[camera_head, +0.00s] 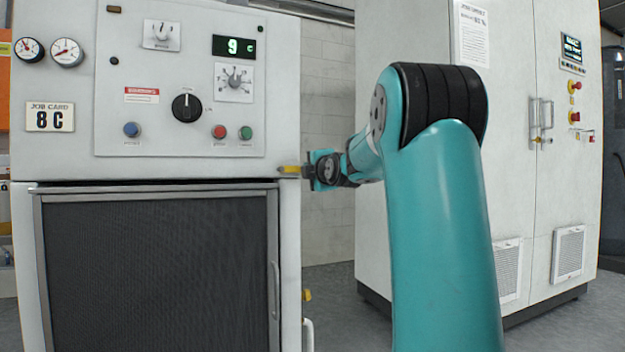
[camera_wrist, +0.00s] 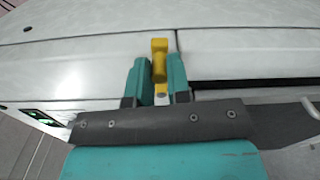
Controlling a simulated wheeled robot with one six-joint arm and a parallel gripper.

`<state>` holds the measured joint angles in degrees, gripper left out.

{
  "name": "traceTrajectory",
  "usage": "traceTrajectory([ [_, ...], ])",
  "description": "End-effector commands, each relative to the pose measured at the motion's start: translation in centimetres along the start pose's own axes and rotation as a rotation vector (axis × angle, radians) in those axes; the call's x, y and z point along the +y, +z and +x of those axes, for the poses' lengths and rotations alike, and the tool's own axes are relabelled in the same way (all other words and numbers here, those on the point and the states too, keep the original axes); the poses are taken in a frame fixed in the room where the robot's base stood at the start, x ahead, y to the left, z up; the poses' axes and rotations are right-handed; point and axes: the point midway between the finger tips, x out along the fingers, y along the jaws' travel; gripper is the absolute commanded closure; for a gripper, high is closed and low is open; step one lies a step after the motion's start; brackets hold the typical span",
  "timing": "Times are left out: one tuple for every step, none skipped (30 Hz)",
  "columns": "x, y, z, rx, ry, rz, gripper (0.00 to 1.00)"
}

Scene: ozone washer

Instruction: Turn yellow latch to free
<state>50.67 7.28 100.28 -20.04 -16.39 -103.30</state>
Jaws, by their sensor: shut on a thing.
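The yellow latch (camera_head: 289,169) sits on the right edge of the white washer, just below the control panel and near the top of the door. In the wrist view the yellow latch (camera_wrist: 159,60) stands between the two teal fingers of my gripper (camera_wrist: 158,82). The fingers are shut on it, and its far end shows beyond them. In the head view my gripper (camera_head: 308,171) reaches the latch from the right, and the fingers are too small there to make out in detail.
The washer's dark mesh door (camera_head: 155,270) is below the panel, with a vertical handle (camera_head: 275,290) on its right. A second yellow piece (camera_head: 307,295) is lower on the right edge. A tall white cabinet (camera_head: 420,35) stands behind my arm at right.

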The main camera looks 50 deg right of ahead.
Motion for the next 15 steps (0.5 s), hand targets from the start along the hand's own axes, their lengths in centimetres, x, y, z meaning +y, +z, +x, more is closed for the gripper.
traceTrajectory([
  [-0.03,0.11,-0.01,-0.003,-0.001,-0.013,1.00],
  [0.02,0.11,-0.01,-0.003,-0.001,-0.019,1.00],
  [0.09,0.12,-0.01,-0.003,-0.002,-0.027,1.00],
  [0.13,0.13,-0.01,-0.003,-0.002,-0.032,1.00],
  [0.16,0.13,-0.01,-0.003,-0.002,-0.036,1.00],
  [0.20,0.14,-0.01,-0.003,-0.002,-0.040,1.00],
  [0.23,0.14,-0.01,-0.003,-0.002,-0.042,1.00],
  [0.25,0.14,-0.01,-0.003,-0.002,-0.043,1.00],
  [0.27,0.14,0.00,-0.003,-0.001,-0.044,1.00],
  [0.28,0.14,-0.01,-0.003,-0.001,-0.045,1.00],
  [0.29,0.14,0.00,-0.003,-0.001,-0.045,1.00],
  [0.30,0.14,0.00,-0.003,-0.001,-0.045,1.00],
  [0.31,0.14,0.00,-0.003,-0.001,-0.045,1.00],
  [0.31,0.15,0.00,-0.003,-0.001,-0.045,1.00],
  [0.32,0.15,0.00,-0.003,-0.001,-0.045,1.00],
])
